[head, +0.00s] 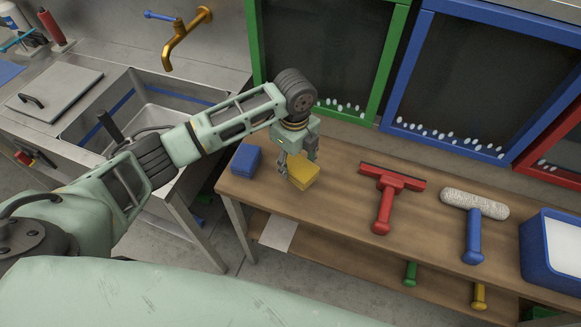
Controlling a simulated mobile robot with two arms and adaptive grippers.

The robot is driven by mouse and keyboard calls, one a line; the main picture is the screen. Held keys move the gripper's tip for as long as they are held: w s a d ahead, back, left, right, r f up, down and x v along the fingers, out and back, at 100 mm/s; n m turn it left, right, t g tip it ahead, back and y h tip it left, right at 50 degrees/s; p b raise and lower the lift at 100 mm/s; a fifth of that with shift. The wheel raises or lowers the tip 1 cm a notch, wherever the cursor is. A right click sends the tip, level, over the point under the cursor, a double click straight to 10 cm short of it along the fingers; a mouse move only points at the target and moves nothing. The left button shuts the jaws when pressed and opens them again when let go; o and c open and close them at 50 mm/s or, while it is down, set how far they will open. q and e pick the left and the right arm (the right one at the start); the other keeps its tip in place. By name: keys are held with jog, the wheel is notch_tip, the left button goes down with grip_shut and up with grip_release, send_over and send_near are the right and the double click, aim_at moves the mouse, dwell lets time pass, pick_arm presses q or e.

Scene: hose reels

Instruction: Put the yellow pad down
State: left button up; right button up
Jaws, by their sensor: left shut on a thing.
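The yellow pad (303,171) is a small block at the left part of the wooden table (340,205). My left gripper (296,160) reaches down from above and is shut on the yellow pad. The pad is at or just above the table top; I cannot tell whether it touches the wood. The gripper's fingers hide part of the pad's far left side. My right gripper is not in view.
A blue pad (246,160) lies at the table's left end. A red squeegee (388,190), a roller with a blue handle (473,220) and a blue tub (553,250) are to the right. Framed screens (325,55) stand behind. A metal sink (150,105) is at left.

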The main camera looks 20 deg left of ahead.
aim_at(291, 172)
pick_arm(q)
jog(key=shift+s+a+f, duration=0.2)
jog(key=shift+s+a, duration=0.05)
jog(key=shift+a, duration=0.05)
notch_tip(291, 172, down, 4)
jog(key=shift+s+r+p, duration=0.1)
jog(key=shift+r+p, duration=0.05)
jog(key=shift+p, duration=0.4)
jog(key=shift+f, duration=0.25)
jog(key=o, duration=1.1)
jog(key=shift+o, duration=0.2)
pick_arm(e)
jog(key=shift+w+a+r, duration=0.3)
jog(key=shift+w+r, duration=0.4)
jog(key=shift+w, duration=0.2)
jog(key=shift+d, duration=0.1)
